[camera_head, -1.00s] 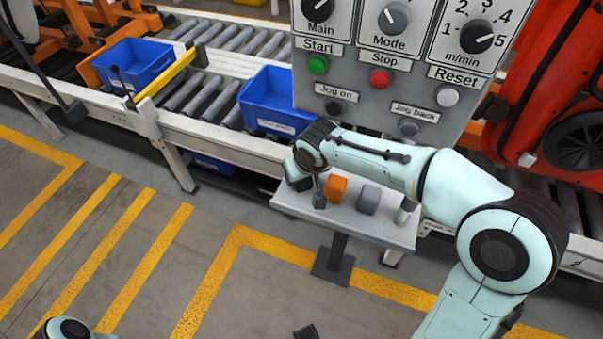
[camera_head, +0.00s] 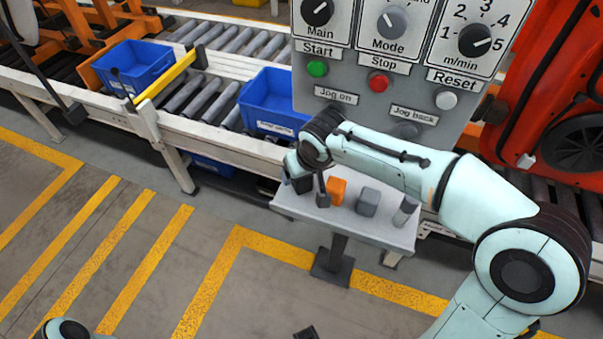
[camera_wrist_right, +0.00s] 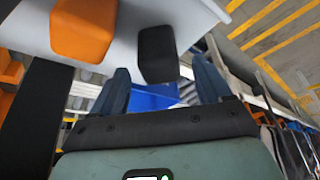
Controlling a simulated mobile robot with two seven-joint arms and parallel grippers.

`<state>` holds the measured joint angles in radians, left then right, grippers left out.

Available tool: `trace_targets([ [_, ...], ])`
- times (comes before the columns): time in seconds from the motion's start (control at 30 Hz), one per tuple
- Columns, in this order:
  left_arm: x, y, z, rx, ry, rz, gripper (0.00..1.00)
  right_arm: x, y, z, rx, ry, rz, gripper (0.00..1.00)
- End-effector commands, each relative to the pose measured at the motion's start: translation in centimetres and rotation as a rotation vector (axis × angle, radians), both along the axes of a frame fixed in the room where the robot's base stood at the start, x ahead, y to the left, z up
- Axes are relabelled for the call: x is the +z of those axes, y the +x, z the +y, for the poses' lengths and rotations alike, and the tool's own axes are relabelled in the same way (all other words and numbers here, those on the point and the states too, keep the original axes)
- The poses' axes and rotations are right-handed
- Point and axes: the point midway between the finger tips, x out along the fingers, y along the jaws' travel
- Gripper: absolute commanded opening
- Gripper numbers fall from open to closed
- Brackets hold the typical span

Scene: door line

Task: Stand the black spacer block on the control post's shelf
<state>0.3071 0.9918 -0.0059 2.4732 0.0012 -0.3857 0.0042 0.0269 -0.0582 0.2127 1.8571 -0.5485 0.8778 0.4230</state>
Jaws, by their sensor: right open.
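The control post's pale shelf (camera_head: 380,231) stands below the button panel. In the right wrist view, which is turned upside down, the black spacer block (camera_wrist_right: 157,55) stands on the shelf (camera_wrist_right: 130,20) beside an orange block. My right gripper (camera_wrist_right: 160,88) is open, its two fingers either side of the black block's near end; I cannot tell whether they touch it. In the head view my right gripper (camera_head: 311,190) is over the shelf's left end, and the black block cannot be told from the dark fingers. A dark part at the bottom edge, probably my left gripper (camera_head: 305,333), is cut off.
The orange block (camera_head: 337,190), a grey block (camera_head: 368,202) and a grey cylinder (camera_head: 405,210) stand along the shelf. The button panel (camera_head: 350,85) rises behind my right arm. A conveyor (camera_head: 225,143) with blue bins (camera_head: 270,100) runs behind. Floor at left is clear.

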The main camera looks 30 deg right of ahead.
Motion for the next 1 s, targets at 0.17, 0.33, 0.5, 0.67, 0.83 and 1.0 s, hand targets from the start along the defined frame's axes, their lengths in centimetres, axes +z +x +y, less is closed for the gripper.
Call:
trace_targets([
  [0.17,0.5,0.2,0.0,0.000,0.000,-0.002,0.43,4.0,-1.5,0.1,0.000,0.001,-0.005,0.78],
  [0.33,0.8,0.2,0.0,0.000,0.000,-0.003,0.43,6.3,-2.5,0.2,0.000,0.001,-0.003,0.78],
  [0.5,0.9,0.3,0.0,0.000,0.000,-0.003,0.43,7.4,-3.0,0.3,0.000,0.001,-0.001,0.78],
  [0.67,0.9,0.3,0.0,0.000,0.000,-0.003,0.43,7.4,-3.1,0.3,0.001,0.000,0.000,0.78],
  [0.83,0.9,0.3,0.0,0.000,0.000,-0.003,0.43,7.4,-3.1,0.3,0.001,0.000,0.000,0.78],
  [1.0,0.9,0.3,0.0,0.000,0.000,-0.003,0.43,7.4,-3.1,0.3,0.001,0.000,0.000,0.78],
])
